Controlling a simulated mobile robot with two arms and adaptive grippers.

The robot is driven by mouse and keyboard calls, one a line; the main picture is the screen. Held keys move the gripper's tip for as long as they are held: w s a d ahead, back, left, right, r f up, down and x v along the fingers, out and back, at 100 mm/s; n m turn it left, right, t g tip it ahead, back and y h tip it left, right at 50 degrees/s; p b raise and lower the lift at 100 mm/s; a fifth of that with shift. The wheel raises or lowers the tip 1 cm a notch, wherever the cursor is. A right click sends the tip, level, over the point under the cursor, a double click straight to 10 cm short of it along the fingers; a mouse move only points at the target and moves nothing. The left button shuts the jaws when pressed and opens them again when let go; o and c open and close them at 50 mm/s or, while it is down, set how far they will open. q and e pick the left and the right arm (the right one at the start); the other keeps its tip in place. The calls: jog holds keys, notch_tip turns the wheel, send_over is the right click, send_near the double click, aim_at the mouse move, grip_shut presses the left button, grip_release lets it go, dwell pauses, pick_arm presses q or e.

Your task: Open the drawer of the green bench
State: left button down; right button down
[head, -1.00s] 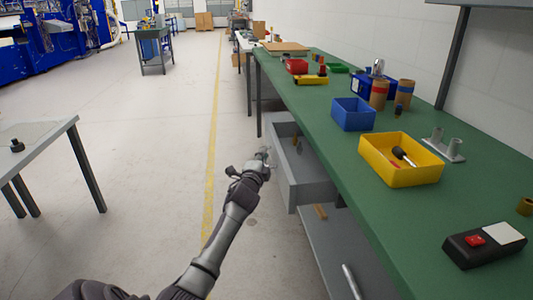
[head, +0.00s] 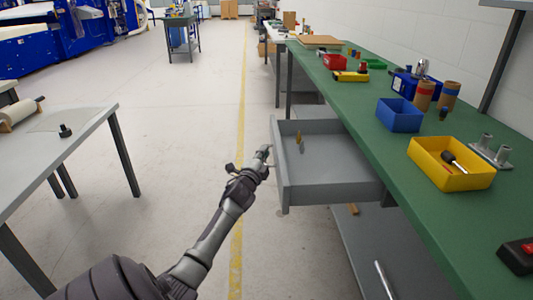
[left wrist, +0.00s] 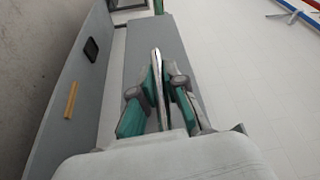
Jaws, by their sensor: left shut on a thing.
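The green bench (head: 375,135) runs along the right of the head view. Its grey drawer (head: 335,190) is pulled well out from under the green top, and its inside is visible. A small brass-coloured item (head: 299,143) stands in the drawer. My left gripper (head: 265,154) is at the outer face of the drawer front and shut on the drawer handle. In the left wrist view the fingers (left wrist: 158,70) are close together against the grey drawer front (left wrist: 190,70). My right gripper is not in view.
On the bench stand a blue bin (head: 400,115), a yellow bin (head: 450,164) and cardboard tubes (head: 448,95). A lower grey shelf (head: 365,245) lies under the drawer. A grey table (head: 60,150) is at left. The floor between is clear.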

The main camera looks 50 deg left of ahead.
pick_arm(q)
jog(key=shift+f, duration=0.1)
jog(key=c, duration=1.2)
grip_release()
jog(key=shift+s+d, duration=0.15)
jog(key=v, duration=1.1)
jog(key=shift+s, duration=0.3)
jog(key=shift+d, duration=0.1)
